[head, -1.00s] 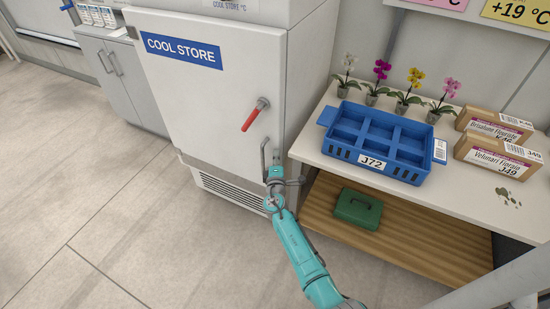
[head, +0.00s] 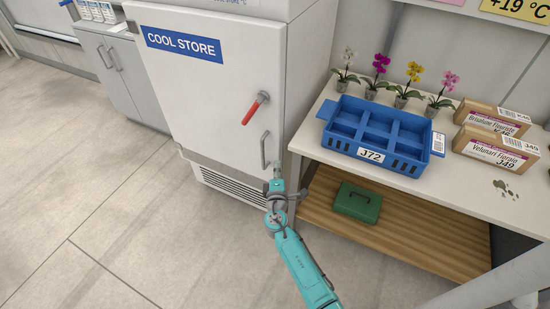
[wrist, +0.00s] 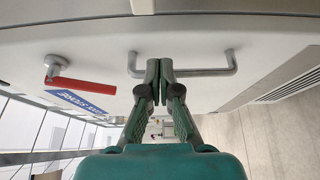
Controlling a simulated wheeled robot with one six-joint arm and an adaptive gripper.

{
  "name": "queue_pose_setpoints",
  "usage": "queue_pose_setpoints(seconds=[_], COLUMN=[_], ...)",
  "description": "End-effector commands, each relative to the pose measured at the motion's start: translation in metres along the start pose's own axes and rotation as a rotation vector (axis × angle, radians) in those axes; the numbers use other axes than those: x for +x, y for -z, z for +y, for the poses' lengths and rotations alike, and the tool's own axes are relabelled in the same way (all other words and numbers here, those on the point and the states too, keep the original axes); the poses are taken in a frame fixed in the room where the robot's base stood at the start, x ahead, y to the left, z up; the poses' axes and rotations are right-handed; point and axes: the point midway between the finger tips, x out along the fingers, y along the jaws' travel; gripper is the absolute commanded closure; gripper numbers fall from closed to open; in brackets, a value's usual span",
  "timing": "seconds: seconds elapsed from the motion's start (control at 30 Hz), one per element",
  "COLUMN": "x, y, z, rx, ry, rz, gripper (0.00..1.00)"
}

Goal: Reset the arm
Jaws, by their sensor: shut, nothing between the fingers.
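My gripper (head: 277,168) is at the end of my teal arm, low in front of the cool store's white door (head: 205,85). In the wrist view its two fingers (wrist: 159,66) are together, with nothing between them. The grey bar handle (head: 264,150) is just beside the fingertips in the head view. In the wrist view the handle (wrist: 200,71) runs behind and to the right of the fingertips; I cannot tell whether they touch it. The red lever (head: 254,111) sits higher on the door and also shows in the wrist view (wrist: 85,84). The door looks shut.
Right of the cool store, a white bench (head: 460,190) bears a blue crate (head: 428,160), several potted orchids and two cartons (head: 490,157). A green box (head: 357,203) sits on the wooden lower shelf (head: 420,240). The floor (head: 130,220) at left is clear.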

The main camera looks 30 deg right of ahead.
Motion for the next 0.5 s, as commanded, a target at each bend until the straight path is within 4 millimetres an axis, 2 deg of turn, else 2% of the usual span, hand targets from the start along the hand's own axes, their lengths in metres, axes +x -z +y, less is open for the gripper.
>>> queue_pose_setpoints(seconds=[0.03,0.2,0.5], x=[-0.009,-0.030,-0.041], y=[-0.003,-0.009,-0.013], z=[-0.001,-0.001,0.000], rx=[0.000,-0.001,-0.001], ry=[0.001,0.001,0.000], rz=[0.001,0.002,0.002], gripper=[1.00,1.00,1.00])
